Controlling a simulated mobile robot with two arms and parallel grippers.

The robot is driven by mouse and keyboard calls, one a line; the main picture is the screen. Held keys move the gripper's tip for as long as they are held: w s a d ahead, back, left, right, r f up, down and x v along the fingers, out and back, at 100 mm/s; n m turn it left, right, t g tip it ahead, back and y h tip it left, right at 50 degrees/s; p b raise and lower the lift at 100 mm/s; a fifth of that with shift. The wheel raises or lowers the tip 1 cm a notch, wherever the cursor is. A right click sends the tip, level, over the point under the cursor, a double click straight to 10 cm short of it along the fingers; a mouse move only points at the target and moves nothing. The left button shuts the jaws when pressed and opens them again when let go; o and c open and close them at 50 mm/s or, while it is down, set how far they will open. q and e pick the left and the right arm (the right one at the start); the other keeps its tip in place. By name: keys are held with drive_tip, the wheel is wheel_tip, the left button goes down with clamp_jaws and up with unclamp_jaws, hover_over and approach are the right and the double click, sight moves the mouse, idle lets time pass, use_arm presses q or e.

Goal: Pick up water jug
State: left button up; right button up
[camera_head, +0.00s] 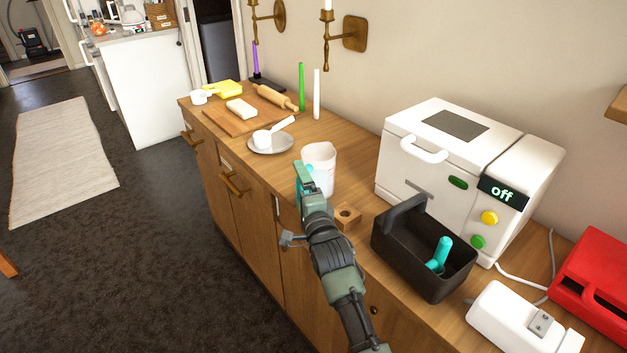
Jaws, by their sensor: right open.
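The water jug, a whitish pitcher (321,158), stands upright on the wooden counter, left of the white cooker. My right gripper (304,178) is at the jug's near left side, and its arm comes in from the bottom of the picture. Its jaws are open. The gripper covers the jug's lower left part, and I cannot tell whether it touches the jug or has the handle between its fingers. My left gripper is not in view.
A white cooker (433,140) reading "off" stands right of the jug. A black caddy (405,257) and small wooden block (346,217) are nearer.

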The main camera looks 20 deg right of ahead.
drive_tip(key=shift+w, duration=0.6)
drive_tip(key=c, duration=1.6)
drive_tip(key=shift+r, duration=0.1)
drive_tip(key=shift+r, duration=0.1)
